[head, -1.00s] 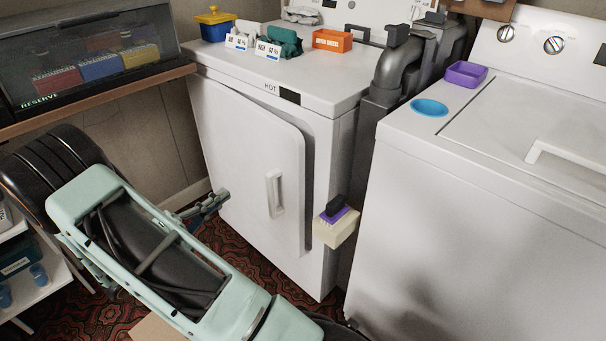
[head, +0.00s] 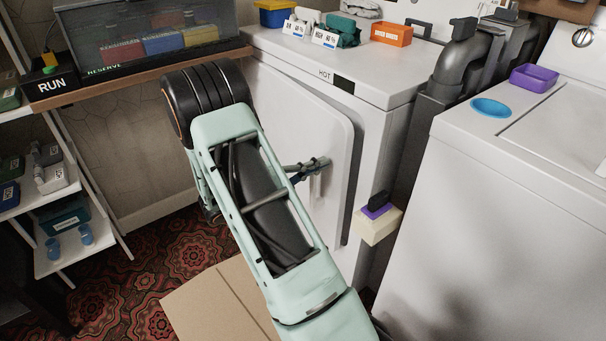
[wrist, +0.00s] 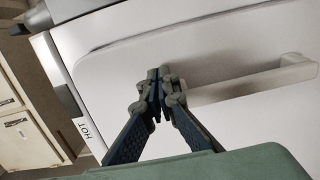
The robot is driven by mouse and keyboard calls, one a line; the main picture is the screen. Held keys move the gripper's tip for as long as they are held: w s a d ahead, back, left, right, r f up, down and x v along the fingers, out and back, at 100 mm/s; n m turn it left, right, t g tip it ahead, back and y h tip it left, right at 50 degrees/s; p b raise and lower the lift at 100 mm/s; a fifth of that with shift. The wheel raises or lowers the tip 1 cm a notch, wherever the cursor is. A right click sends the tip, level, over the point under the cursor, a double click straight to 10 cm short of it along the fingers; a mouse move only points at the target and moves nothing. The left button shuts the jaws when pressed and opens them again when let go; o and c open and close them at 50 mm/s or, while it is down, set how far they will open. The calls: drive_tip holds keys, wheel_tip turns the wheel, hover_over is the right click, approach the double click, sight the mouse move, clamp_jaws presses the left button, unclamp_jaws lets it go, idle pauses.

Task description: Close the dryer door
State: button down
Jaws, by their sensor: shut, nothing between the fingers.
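The white dryer door (head: 325,130) stands slightly ajar on the front of the white dryer (head: 378,150), with a dark gap along its right edge. Its pale bar handle (head: 316,187) is partly covered by my gripper (head: 318,164). In the wrist view the handle (wrist: 250,85) runs right from the fingertips across the door (wrist: 210,45). My gripper (wrist: 158,85) is shut and empty, its tips in front of the door by one end of the handle. I cannot tell whether they touch it. My arm hides the door's lower left part.
A cream box with a purple brush (head: 378,222) sticks out beside the door's right edge. A white washer (head: 500,200) stands to the right, past a grey pipe (head: 460,62). A wooden shelf (head: 130,84) and white rack (head: 92,240) are left. Cardboard (head: 215,300) lies on the patterned carpet.

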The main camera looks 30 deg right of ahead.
sight(331, 159)
drive_tip(key=shift+d, duration=0.5)
drive_tip(key=d, duration=0.5)
drive_tip(key=shift+b, duration=0.4)
drive_tip(key=shift+w+a, duration=0.1)
drive_tip(key=shift+a, duration=0.2)
drive_tip(key=s+a+p, duration=0.1)
drive_tip(key=a, duration=1.2)
drive_tip(key=shift+a, duration=0.3)
